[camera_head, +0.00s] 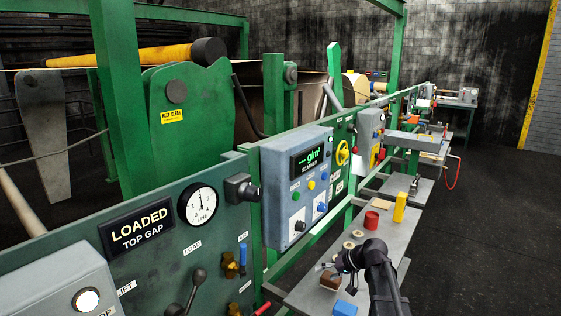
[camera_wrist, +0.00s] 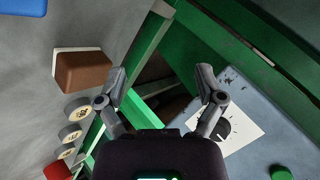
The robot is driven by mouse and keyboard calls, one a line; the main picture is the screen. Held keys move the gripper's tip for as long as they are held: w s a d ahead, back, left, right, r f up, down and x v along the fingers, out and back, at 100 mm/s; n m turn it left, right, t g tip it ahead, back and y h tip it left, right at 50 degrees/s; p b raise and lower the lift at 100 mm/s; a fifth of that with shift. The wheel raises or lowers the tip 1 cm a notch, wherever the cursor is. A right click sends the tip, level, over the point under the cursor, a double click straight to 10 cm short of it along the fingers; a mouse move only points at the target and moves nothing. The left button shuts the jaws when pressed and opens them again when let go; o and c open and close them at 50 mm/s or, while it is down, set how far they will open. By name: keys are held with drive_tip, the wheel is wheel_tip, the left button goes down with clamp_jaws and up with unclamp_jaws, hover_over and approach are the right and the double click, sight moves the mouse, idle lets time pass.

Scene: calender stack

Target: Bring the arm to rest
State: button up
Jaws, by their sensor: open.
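My gripper (camera_head: 333,268) is at the lower right of the head view, beside the green machine frame and over the grey shelf (camera_head: 303,292). My black arm comes up from the bottom edge. In the wrist view my gripper (camera_wrist: 161,80) has its two fingers spread wide with nothing between them. Behind the fingers are a green rail (camera_wrist: 133,92) and a dark gap. A brown block (camera_wrist: 83,72) lies on the grey shelf left of the fingers, apart from them; in the head view the gripper partly covers it.
The scanner box (camera_head: 296,188), with knobs and buttons, stands close to the gripper. On the shelf are a blue block (camera_head: 345,308), several small round discs, a red cup (camera_head: 371,220) and a yellow block (camera_head: 400,207). The dark floor (camera_head: 470,260) at right is clear.

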drive_tip(key=s+d+f+g+h+p, duration=0.1)
drive_tip(key=s+h, duration=0.3)
drive_tip(key=s, duration=0.6)
drive_tip(key=s+d+f+m+g+h+p, duration=0.1)
drive_tip(key=s+h, duration=0.3)
drive_tip(key=s, duration=0.6)
drive_tip(key=shift+s+g+h+p, duration=0.15)
drive_tip(key=shift+g+h+p, duration=0.25)
drive_tip(key=shift+g+p, duration=0.3)
